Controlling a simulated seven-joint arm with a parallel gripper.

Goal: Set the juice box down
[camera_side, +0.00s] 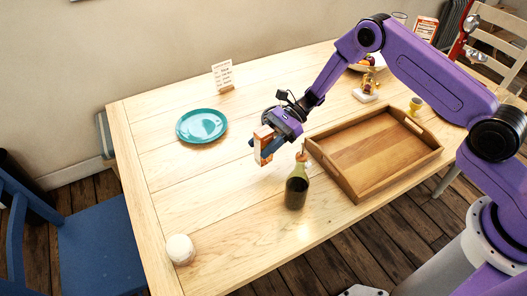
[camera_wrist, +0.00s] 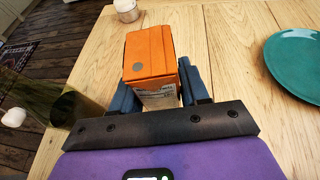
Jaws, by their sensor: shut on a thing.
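The juice box (camera_wrist: 150,55) is an orange carton with a white printed panel low on one side. In the wrist view it sits between the two blue fingers of my gripper (camera_wrist: 155,88), which are shut on it. In the side view my gripper (camera_side: 266,147) holds the juice box (camera_side: 264,134) upright over the middle of the wooden table (camera_side: 225,235). It is between the teal plate and the dark bottle. I cannot tell whether its bottom touches the table or hangs just above it.
A dark green bottle (camera_side: 297,188) stands close in front of my gripper. A wooden tray (camera_side: 347,184) is to the right, a teal plate (camera_side: 202,124) to the left. A white round object (camera_side: 180,249) is near the front left corner.

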